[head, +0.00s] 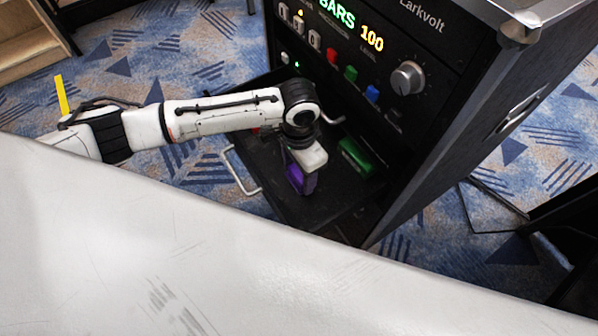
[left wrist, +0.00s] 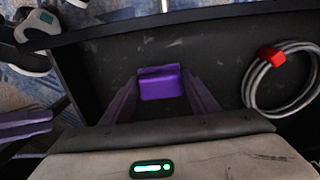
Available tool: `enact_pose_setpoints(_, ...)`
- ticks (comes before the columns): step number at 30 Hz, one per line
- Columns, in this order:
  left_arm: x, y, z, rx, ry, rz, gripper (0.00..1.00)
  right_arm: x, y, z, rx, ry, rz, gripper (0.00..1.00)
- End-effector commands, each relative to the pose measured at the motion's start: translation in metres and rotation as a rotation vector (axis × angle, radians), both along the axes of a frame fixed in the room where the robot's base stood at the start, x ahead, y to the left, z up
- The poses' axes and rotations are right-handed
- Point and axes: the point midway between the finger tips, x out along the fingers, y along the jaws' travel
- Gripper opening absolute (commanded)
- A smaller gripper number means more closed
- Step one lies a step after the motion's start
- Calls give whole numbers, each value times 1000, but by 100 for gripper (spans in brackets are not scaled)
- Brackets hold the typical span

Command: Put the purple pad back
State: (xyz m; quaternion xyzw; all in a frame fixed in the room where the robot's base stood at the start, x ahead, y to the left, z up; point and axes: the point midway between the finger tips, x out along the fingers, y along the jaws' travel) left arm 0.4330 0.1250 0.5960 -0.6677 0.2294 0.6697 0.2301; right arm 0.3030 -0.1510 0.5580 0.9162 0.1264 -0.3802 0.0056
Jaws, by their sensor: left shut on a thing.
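The purple pad (left wrist: 160,84) is a small block at the tips of my left gripper's purple fingers in the left wrist view, over the drawer's black floor. My left gripper (head: 301,181) is shut on it, over the open black drawer (head: 325,203) in the head view. I cannot tell whether the pad touches the drawer floor. In the head view, pad and fingers merge into one purple patch. Two purple bars at the left edge of the left wrist view look like my right gripper's fingers (left wrist: 26,123); their opening is unclear.
A green pad (head: 355,157) lies in the drawer, right of my left gripper. A coiled grey cable (left wrist: 252,88) with a red clip (left wrist: 271,54) lies in the drawer. The black rack (head: 455,105) rises behind, with red, green and blue buttons and a knob (head: 407,78).

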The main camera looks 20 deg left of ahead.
Motion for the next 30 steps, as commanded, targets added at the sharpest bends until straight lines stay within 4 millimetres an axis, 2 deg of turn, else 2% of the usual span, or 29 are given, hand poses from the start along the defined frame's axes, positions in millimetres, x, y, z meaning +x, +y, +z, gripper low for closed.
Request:
enact_pose_setpoints(1, 0, 0, -1, -1, -1, 0, 36, 1, 0, 6, -1, -2, 0, 28)
enact_pose_setpoints(8, 0, -1, -6, -1, -2, -2, 36, 1, -1, 5, -2, -6, 0, 28)
enact_pose_setpoints(9, 0, -1, -6, -1, -2, -2, 57, 2, -1, 5, -1, -6, -1, 28)
enact_pose_setpoints(12, 0, -1, -6, -1, -2, -2, 73, 3, -1, 5, -2, -8, -1, 28)
enact_pose_setpoints(21, 0, 0, -6, 0, -2, -1, 73, 5, -1, 5, -3, -13, -1, 28)
enact_pose_setpoints(27, 1, 0, -15, -1, -4, -2, 73, 6, 0, -14, 2, -12, -2, 28)
enact_pose_setpoints(30, 2, -1, 16, -4, -6, -2, 73, 4, -1, 1, 0, -7, -2, 28)
